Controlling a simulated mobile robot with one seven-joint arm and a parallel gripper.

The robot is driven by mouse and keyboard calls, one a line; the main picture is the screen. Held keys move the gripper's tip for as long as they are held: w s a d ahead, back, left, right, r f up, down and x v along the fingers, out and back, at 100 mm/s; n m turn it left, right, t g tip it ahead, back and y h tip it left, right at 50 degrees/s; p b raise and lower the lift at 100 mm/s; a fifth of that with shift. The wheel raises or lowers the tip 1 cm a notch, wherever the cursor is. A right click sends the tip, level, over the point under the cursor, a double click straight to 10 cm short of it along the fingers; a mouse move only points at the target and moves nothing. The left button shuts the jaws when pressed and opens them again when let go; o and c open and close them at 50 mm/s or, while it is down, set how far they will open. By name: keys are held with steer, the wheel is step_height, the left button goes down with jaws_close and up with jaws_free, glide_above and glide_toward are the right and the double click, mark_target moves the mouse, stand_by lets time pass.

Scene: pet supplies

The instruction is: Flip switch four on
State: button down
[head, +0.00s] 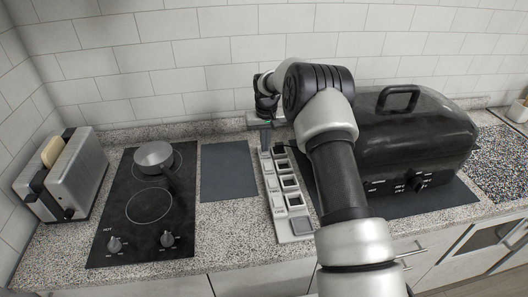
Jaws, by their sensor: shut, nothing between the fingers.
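A pale switch strip (280,213) lies on the counter in the head view, left of my arm. It runs from the back toward the front edge and carries several square rocker switches in a row. Any numbers on them are too small to read, so I cannot tell which is switch four or its position. My gripper (265,140) points down at the strip's far end and is shut with nothing visible in it. I cannot tell whether its tips touch the strip. My forearm hides the area to the right of the strip's near end.
A black roaster (415,140) stands right of the strip, partly behind my arm. On the left are a toaster (78,178) with bread and a black cooktop (125,235) bearing a small pan (153,157). A flat dark mat (228,171) lies clear between cooktop and strip.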

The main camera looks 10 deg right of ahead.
steer(key=shift+f+b, duration=0.3)
steer(key=shift+f, duration=0.2)
step_height(320, 180, up, 7)
steer(key=p, duration=0.3)
stand_by(0.7)
stand_by(0.3)
